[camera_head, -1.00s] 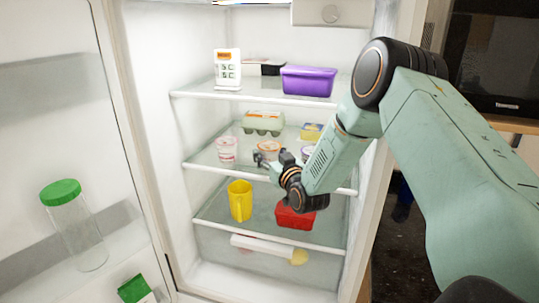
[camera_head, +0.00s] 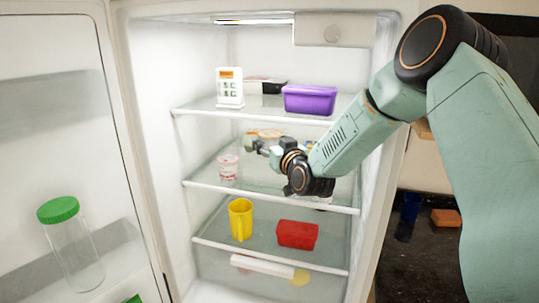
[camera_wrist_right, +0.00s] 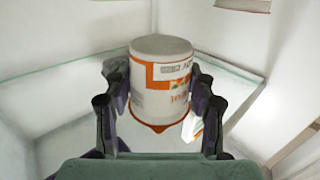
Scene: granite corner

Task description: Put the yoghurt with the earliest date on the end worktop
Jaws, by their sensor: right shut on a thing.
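My right gripper (camera_head: 256,146) is shut on a white yoghurt pot with orange print and an orange rim, held over the middle fridge shelf. In the right wrist view the held pot (camera_wrist_right: 160,85) sits between both fingers (camera_wrist_right: 158,108); print shows on its side, but I cannot read a date. Another yoghurt pot (camera_head: 228,168), white with reddish print, stands on the middle shelf to the left. My right arm covers the right part of that shelf, where another pot showed earlier. My left gripper is not in view. I cannot make out the end worktop.
The top shelf holds a white box (camera_head: 229,87) and a purple tub (camera_head: 309,100). A yellow cup (camera_head: 240,220) and a red container (camera_head: 297,234) stand on the shelf below. The fridge door (camera_head: 60,120) is open at left, with a green-lidded jar (camera_head: 72,245).

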